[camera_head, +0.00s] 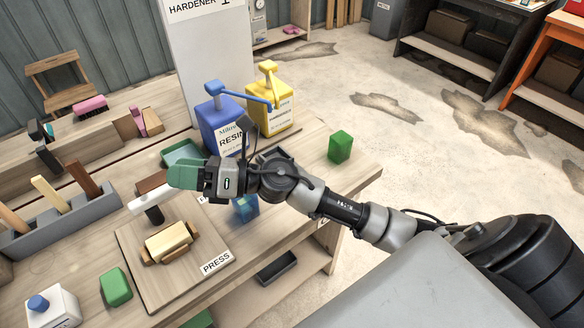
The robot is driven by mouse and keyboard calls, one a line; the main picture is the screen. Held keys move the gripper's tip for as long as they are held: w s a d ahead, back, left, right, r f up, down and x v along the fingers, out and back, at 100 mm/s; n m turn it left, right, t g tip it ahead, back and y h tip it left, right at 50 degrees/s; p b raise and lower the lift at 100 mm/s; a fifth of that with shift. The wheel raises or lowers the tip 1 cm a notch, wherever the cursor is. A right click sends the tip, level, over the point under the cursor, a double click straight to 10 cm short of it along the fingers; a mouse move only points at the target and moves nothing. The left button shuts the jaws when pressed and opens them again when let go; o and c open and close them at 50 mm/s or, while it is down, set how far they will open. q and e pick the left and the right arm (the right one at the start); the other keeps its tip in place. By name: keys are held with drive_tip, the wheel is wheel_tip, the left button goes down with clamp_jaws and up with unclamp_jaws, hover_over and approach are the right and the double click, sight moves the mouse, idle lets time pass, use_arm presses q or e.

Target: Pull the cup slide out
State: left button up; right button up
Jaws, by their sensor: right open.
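My right gripper (183,174), with green fingers, reaches in from the right over the table (292,160). It is open; no object shows between its fingers. It hangs near a white-headed, dark-stemmed piece (150,202) and a brown block (152,182), partly covering the latter. I cannot tell which part is the cup slide. A small blue, cup-like piece (245,207) sits below my right wrist, near the table's front edge. A green tray (184,153) lies just behind the gripper. My left gripper is not in view.
A blue RESIN pump bottle (222,125) and a yellow pump bottle (275,105) stand behind my wrist. A board marked PRESS (195,285) carries a wooden block (170,242). Green blocks (341,146) (115,287) stand at right and front. A grey rack (60,222) is at left.

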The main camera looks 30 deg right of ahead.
drive_tip(key=w+d+f+n+g+h, duration=0.3)
drive_tip(key=d+f+n+g+h, duration=0.6)
drive_tip(key=n, duration=0.4)
drive_tip(key=w+d+r+n+g+h, duration=0.1)
drive_tip(key=d+h, duration=0.8)
drive_tip(key=d, duration=0.8)
drive_tip(key=f, duration=0.3)
drive_tip(key=f+p, duration=0.1)
drive_tip(key=f, duration=0.3)
drive_tip(key=f+p, duration=0.1)
drive_tip(key=f, duration=0.2)
drive_tip(key=shift+a+f, duration=0.15)
drive_tip(key=shift+a, duration=0.1)
clamp_jaws()
